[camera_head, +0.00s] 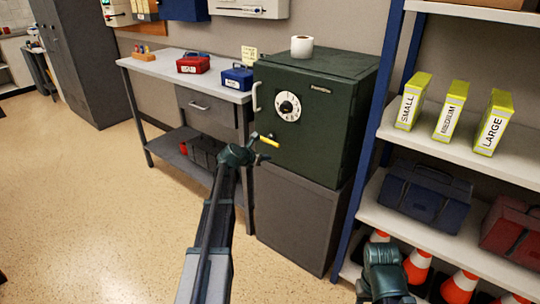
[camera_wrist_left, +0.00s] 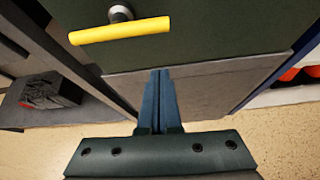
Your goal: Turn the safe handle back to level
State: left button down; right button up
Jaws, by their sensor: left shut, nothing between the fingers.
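The dark green safe (camera_head: 300,120) stands on a grey cabinet, its door shut. Its yellow handle (camera_head: 268,141) sticks out low on the front, below the white dial (camera_head: 288,107). In the left wrist view the handle (camera_wrist_left: 120,31) is a yellow bar by a metal hub, running nearly parallel to the safe's lower edge. A small tilt is hard to judge. My left gripper (camera_head: 264,157) is shut and empty, just below the handle and apart from it. Its fingers (camera_wrist_left: 160,74) point toward the safe's bottom edge. Part of my right arm shows at bottom right; no right fingers are visible.
A grey workbench (camera_head: 155,68) with a red box (camera_head: 192,65) and a blue box (camera_head: 237,78) stands left of the safe. Shelves (camera_head: 450,110) with yellow binders, toolboxes and cones stand close on the right. A paper roll (camera_head: 302,46) sits on the safe. The left floor is clear.

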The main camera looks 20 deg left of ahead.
pick_arm(q)
jog(key=d+p+v, duration=0.1)
jog(key=p+v, duration=0.1)
jog(key=v, duration=0.4)
jog(key=shift+a, duration=0.5)
jog(key=shift+s+r, duration=0.1)
jog(key=s+d+r+m+g+h+p, duration=0.1)
jog(key=s+d+m+g+p, duration=0.1)
jog(key=s+d+m+p, duration=0.5)
jog(key=s+d+r+m+g+p, duration=0.1)
jog(key=d+r+m+g, duration=0.2)
jog(key=d, duration=0.8)
jog(key=s+d+m+g+h+p, duration=0.1)
jog(key=s+d+m+g+p, duration=0.2)
jog(key=d+m, duration=0.5)
jog(key=s+d+r+m+g+y+p, duration=0.1)
jog(key=s+d+r+m+p, duration=0.1)
jog(key=s+m, duration=0.4)
jog(key=s+d+r+m+g+y+p, duration=0.1)
jog(key=s+d+r+m+y+p, duration=0.1)
jog(key=s+d+m+p, duration=0.3)
jog(key=s+d+r+m+g+y+p, duration=0.2)
jog(key=s+m, duration=0.5)
jog(key=s, duration=0.4)
jog(key=d+r+p, duration=0.1)
jog(key=d+p, duration=0.1)
jog(key=p, duration=0.1)
jog(key=shift+r+m, duration=0.3)
jog(key=shift+r, duration=0.1)
